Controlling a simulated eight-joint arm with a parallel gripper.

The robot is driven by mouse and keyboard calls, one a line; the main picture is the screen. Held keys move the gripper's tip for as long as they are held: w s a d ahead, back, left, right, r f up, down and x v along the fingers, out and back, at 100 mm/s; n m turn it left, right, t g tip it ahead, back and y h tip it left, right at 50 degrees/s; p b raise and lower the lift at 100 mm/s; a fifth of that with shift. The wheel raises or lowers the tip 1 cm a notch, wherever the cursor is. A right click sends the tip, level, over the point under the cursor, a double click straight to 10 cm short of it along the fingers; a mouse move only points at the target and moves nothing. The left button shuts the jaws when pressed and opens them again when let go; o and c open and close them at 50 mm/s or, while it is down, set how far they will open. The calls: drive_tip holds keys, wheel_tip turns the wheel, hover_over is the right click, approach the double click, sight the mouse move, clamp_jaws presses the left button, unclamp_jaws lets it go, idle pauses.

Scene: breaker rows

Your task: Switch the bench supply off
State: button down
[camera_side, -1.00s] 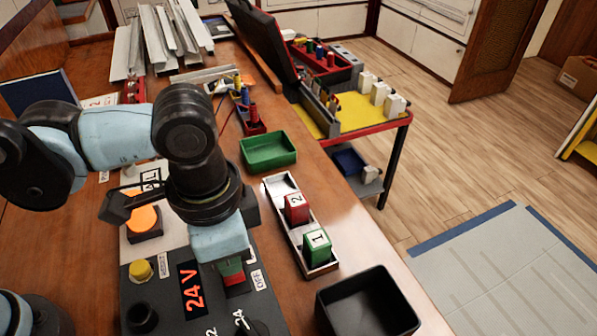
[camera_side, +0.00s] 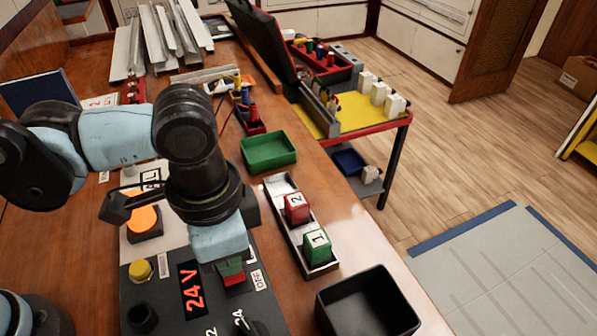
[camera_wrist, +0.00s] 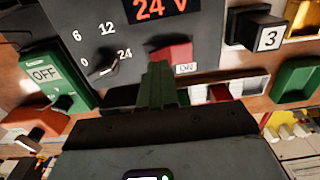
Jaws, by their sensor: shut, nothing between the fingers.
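The bench supply is a dark panel (camera_side: 160,312) under my arm in the side view, with a lit red 24 V display (camera_side: 191,288). The display also shows in the wrist view (camera_wrist: 160,8). A red rocker switch (camera_wrist: 172,52) sits below the display, with an ON label (camera_wrist: 187,68) beside it. In the side view the red switch (camera_side: 235,280) shows just below my gripper, beside an OFF label (camera_side: 259,280). My gripper (camera_wrist: 159,70) is shut and empty, its green fingers at the switch's near edge and partly covering it. I cannot tell whether they touch.
An orange button (camera_side: 144,219) stands behind. To the right are a tray (camera_side: 295,247) with numbered blocks, a green bin (camera_side: 268,163) and a black bin (camera_side: 368,310).

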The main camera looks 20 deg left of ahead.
drive_tip(key=shift+f, duration=1.1)
idle(0.6)
drive_tip(key=shift+r, duration=3.55)
drive_tip(key=w+a+f+n+t, duration=0.1)
drive_tip(key=w+a+n+t, duration=0.2)
drive_tip(key=a, duration=1)
drive_tip(key=w+a+f+n+t, duration=0.1)
drive_tip(key=w+a+n+t, duration=0.3)
drive_tip(key=a, duration=0.8)
drive_tip(key=shift+w+a+n, duration=0.15)
drive_tip(key=shift+a+n, duration=0.25)
drive_tip(key=shift+n, duration=0.6)
